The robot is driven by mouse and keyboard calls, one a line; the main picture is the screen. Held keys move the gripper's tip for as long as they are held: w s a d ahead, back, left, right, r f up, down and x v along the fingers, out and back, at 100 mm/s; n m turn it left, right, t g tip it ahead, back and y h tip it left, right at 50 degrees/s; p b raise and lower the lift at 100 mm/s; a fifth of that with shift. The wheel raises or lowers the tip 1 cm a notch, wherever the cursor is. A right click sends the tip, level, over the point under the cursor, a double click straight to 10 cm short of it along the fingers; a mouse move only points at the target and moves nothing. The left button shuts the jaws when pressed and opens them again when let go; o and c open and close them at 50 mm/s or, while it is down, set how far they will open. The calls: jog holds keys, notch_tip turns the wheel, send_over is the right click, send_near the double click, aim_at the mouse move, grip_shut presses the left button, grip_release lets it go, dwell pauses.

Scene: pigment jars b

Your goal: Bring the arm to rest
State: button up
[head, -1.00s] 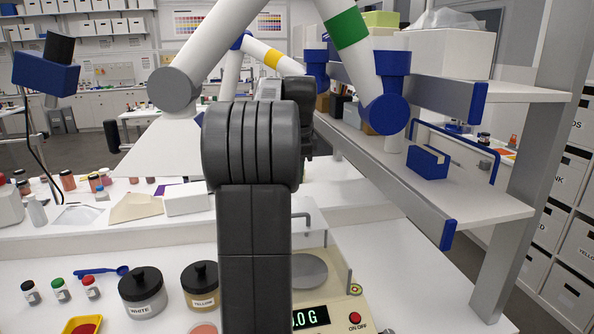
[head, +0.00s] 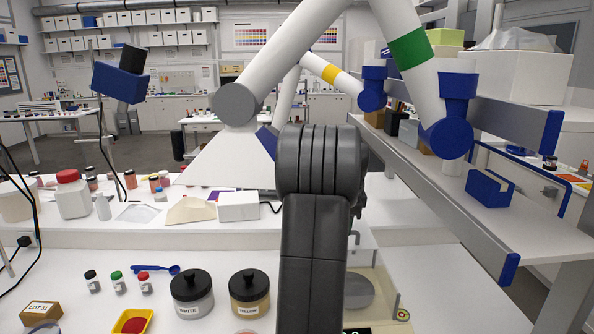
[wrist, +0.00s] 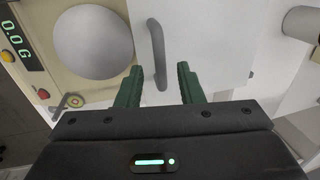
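My gripper (wrist: 159,84) shows in the wrist view with its two dark green fingers spread apart. Nothing is held between them. A grey bar handle (wrist: 155,50) lies beyond the fingertips, and its near end shows between them. I cannot tell how far below them it is. In the head view my arm's dark links rise in the middle and hide the gripper. The scale stands behind them, with its round grey pan (head: 359,291) partly hidden; the pan also shows in the wrist view (wrist: 92,42).
A black-lidded WHITE jar (head: 191,295) and YELLOW jar (head: 249,293) stand left of my arm. Small vials, a blue spoon (head: 160,270) and a yellow tray (head: 133,321) lie further left. A shelf (head: 520,225) with a blue holder (head: 488,190) runs along the right.

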notch_tip(320, 180, down, 2)
jog(key=shift+w+f, duration=0.1)
jog(key=shift+s+r, duration=0.2)
jog(key=shift+s, duration=0.25)
